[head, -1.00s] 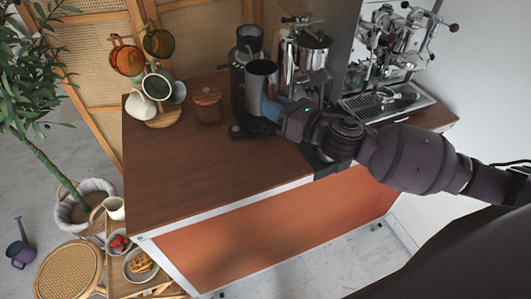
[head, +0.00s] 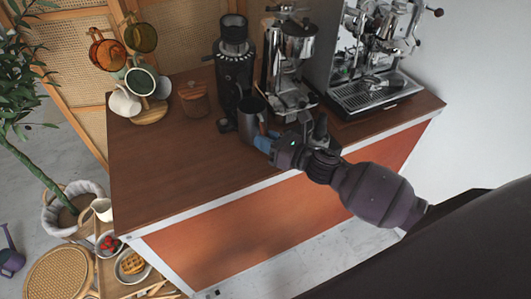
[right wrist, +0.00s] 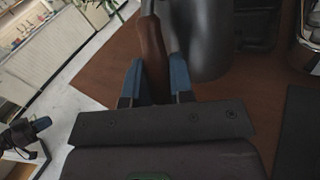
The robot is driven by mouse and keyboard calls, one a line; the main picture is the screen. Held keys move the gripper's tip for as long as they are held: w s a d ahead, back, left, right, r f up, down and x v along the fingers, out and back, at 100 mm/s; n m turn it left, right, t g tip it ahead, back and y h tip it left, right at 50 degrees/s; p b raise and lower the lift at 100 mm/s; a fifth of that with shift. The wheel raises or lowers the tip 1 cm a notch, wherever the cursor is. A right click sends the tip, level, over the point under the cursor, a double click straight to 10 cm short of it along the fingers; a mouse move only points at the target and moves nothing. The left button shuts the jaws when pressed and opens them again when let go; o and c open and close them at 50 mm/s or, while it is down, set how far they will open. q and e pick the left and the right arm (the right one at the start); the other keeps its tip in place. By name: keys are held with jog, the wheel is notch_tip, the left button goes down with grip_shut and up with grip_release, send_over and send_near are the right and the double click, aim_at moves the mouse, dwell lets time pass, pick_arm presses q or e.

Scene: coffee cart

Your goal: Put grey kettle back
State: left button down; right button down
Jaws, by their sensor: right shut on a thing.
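The grey kettle (head: 249,125) is an open-topped metal jug, in front of the black grinder in the head view. My right gripper (head: 266,143) has its blue fingers shut on the kettle's handle from the right. In the right wrist view the brown handle (right wrist: 153,50) is between the two blue fingers (right wrist: 155,82), and the kettle's grey body (right wrist: 207,40) is just right of them. The kettle looks upright. I cannot tell whether its base touches the counter.
The brown counter (head: 165,165) is clear left of the kettle. The grinder (head: 233,65) stands close behind it, a chrome machine (head: 292,65) behind right, and an espresso machine (head: 375,70) farther right. A wooden jar (head: 194,99) and cup stand (head: 150,113) are at back left.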

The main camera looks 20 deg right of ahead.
jog(key=shift+f+b, duration=0.3)
jog(key=shift+f, duration=2)
jog(key=shift+f, duration=0.15)
jog(key=c, duration=1)
grip_release()
